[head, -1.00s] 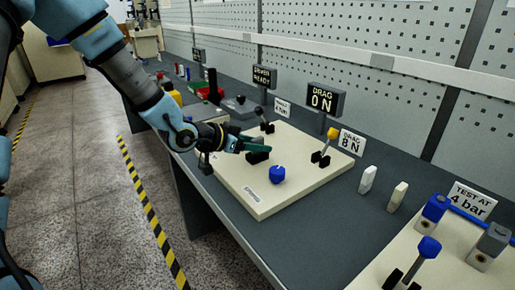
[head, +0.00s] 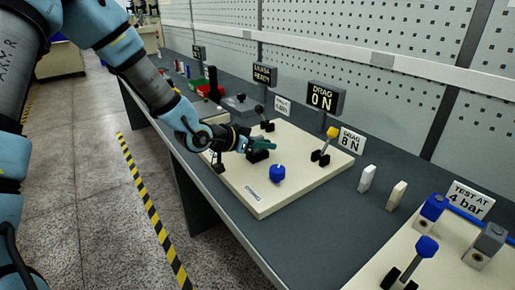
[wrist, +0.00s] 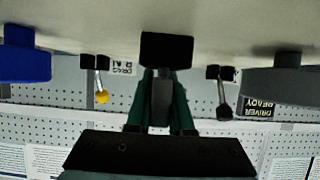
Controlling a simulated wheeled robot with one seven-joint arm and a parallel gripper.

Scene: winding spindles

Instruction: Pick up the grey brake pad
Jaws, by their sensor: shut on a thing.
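My gripper (head: 262,143) has green fingers and is at the black block (head: 258,156) on the cream panel (head: 300,195). In the wrist view, my gripper (wrist: 160,95) is shut on a small dark grey piece, the grey brake pad (wrist: 160,88), which sits between the two fingers. The pad's end is at the black block (wrist: 160,50); I cannot tell whether it is still in the block. In the head view the pad is hidden by the fingers.
A blue knob (head: 277,173), a yellow-tipped lever (head: 332,133) and a black-knobbed lever (head: 260,110) stand on the panel around my gripper. A white pad (head: 367,178) and a cream pad (head: 397,195) stand on the grey bench to the right. Signs line the back.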

